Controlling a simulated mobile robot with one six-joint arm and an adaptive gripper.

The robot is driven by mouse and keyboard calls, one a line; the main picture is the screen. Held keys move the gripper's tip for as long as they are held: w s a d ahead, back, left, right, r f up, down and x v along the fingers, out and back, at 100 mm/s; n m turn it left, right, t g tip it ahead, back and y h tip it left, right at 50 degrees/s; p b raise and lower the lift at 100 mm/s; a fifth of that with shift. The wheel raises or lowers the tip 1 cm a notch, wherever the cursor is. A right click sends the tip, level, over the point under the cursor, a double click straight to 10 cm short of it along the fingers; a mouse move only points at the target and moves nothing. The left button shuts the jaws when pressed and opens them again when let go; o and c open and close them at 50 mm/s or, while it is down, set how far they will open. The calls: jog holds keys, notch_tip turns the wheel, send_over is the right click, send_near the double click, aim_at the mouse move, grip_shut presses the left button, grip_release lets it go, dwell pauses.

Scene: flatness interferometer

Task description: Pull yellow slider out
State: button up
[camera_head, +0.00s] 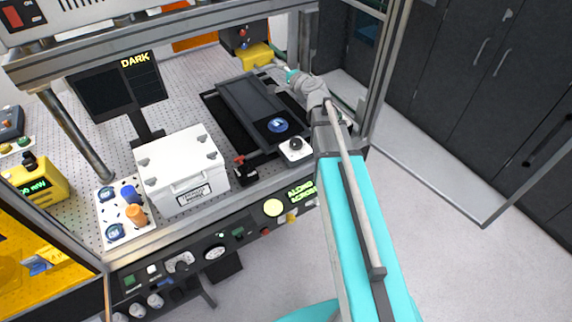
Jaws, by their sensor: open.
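A yellow block (255,56), which looks like the slider, sits under a dark housing (238,37) at the back of the bench. My arm reaches in from the lower right, and my gripper (271,67) is at the block's right side. The gripper is open, but its fingers are small in this view. I cannot tell whether they touch the block or surround it.
A black rail stage (250,97) with a blue round part (277,126) lies left of my arm. A white case (181,168), a dark monitor (119,88) and a white tray (112,238) stand further left. Metal frame posts (386,62) rise beside my arm.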

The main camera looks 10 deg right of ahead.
jog(key=s+a+f+n+g+h+b, duration=0.1)
jog(key=s+a+f+n+g+b, duration=0.1)
jog(key=s+f+n+g, duration=0.4)
jog(key=s+a+f+n+g+h+b, duration=0.2)
jog(key=s+f+n+g, duration=0.5)
jog(key=s+f, duration=0.5)
jog(key=shift+s+a, duration=0.35)
jog(key=shift+s, duration=2.7)
